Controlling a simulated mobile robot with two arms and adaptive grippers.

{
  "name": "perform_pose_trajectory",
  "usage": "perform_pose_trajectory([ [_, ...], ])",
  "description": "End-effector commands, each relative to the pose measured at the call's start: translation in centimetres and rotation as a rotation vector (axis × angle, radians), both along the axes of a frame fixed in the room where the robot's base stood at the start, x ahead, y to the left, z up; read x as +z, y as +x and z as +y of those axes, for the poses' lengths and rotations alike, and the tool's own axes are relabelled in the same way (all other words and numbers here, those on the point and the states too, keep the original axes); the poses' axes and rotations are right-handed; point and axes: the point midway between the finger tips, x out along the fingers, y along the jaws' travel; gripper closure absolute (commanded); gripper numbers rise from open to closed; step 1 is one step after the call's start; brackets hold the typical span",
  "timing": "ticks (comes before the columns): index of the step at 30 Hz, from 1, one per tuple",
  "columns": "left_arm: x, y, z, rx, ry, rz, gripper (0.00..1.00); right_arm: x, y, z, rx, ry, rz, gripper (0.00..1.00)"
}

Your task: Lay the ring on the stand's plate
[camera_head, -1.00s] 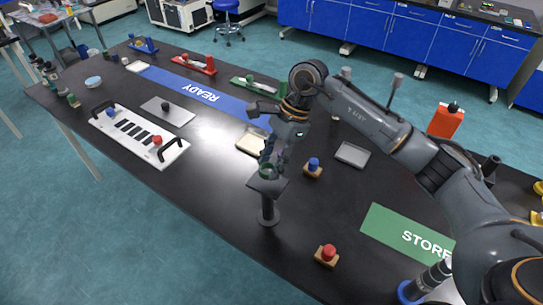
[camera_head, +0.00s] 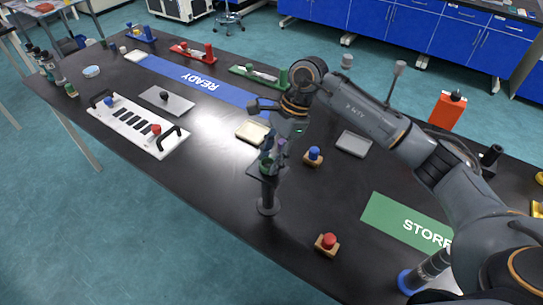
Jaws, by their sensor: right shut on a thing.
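The stand (camera_head: 268,200) is a dark post on a round base near the table's front edge, with a small flat plate (camera_head: 256,173) on top. A green ring (camera_head: 266,164) is at the plate, between the fingertips of my right gripper (camera_head: 272,158). The right gripper comes down from above and is shut on the ring. The fingers partly hide the ring and plate, and I cannot tell whether the ring touches the plate. My left gripper is not in view.
A blue-knobbed block (camera_head: 314,157) and a red-knobbed block (camera_head: 327,244) stand right of the stand. A cream tray (camera_head: 252,131) and a grey tray (camera_head: 353,144) lie behind. A green STORE mat (camera_head: 386,218) is at right.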

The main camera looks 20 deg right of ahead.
Motion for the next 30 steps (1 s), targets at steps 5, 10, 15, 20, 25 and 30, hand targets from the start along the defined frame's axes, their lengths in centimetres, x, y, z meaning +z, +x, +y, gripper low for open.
perform_pose_trajectory([
  [5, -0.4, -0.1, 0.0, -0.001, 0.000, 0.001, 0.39, -0.3, 0.0, 0.0, 0.000, 0.000, 0.000, 0.74],
  [10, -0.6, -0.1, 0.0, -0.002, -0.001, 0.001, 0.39, -0.6, 0.0, 0.0, 0.000, 0.000, -0.001, 0.74],
  [15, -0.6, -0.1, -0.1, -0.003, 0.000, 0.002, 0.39, -0.6, 0.0, 0.0, 0.000, 0.000, -0.001, 0.45],
  [20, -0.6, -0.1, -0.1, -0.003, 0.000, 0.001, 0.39, -0.6, 0.0, 0.0, 0.000, 0.000, 0.000, 0.35],
  [25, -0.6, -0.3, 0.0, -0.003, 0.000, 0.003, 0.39, -0.6, 0.0, 0.0, 0.000, 0.000, 0.000, 0.35],
  [30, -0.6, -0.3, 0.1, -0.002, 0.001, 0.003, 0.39, 0.5, 0.2, -0.5, -0.001, -0.001, -0.003, 0.35],
])
